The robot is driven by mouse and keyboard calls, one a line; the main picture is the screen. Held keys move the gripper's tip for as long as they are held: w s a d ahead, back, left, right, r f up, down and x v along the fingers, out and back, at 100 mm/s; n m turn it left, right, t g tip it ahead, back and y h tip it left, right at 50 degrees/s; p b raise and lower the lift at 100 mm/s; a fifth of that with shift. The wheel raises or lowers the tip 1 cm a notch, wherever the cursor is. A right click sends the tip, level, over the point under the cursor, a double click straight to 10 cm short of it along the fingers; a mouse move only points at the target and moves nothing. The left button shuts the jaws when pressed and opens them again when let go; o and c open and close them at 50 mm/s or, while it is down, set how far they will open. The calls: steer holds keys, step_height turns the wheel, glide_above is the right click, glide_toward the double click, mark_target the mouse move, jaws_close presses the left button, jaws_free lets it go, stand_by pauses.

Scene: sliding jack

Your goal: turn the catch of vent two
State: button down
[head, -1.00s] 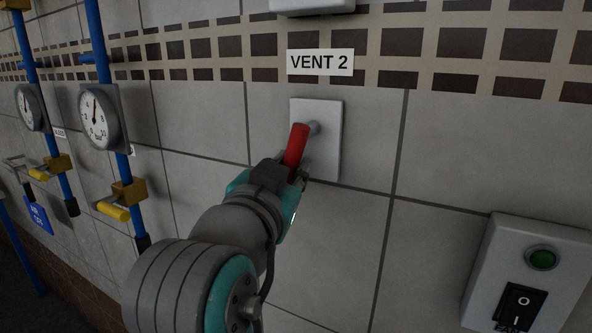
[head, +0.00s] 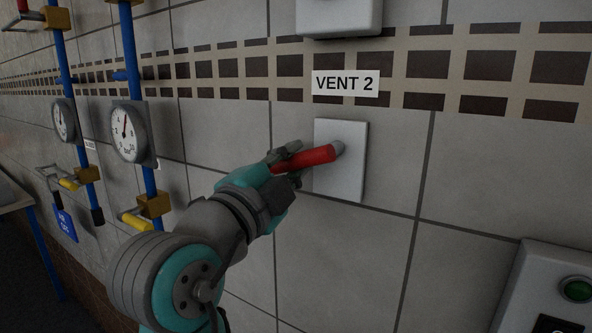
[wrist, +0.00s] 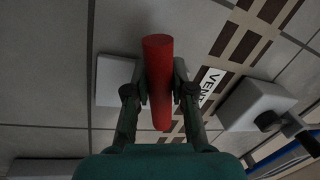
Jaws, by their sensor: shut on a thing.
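The catch of vent two is a red handle (head: 305,159) on a grey pivot, mounted on a pale wall plate (head: 344,184). A label (head: 345,84) reading "VENT 2" is on the wall above it. The handle points left and slightly down from its pivot in the head view. My gripper (head: 287,161) is at the handle's outer part, fingers on either side of it. In the wrist view the red handle (wrist: 158,75) lies between the two fingers (wrist: 159,88), which are closed on it. The pivot is hidden there.
Blue pipes with gauges (head: 130,132) and yellow-handled valves (head: 138,220) stand on the wall at the left. A switch box with a green button (head: 577,289) is at the lower right. A grey box (head: 338,14) is above the label. The wall around the plate is clear.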

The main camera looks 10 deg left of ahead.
steer(key=shift+a+r+m+h, duration=0.15)
steer(key=shift+r+m+h, duration=0.25)
steer(key=shift+m, duration=0.8)
steer(key=shift+r, duration=0.15)
steer(key=c, duration=1)
jaws_free()
steer(key=v, duration=1.2)
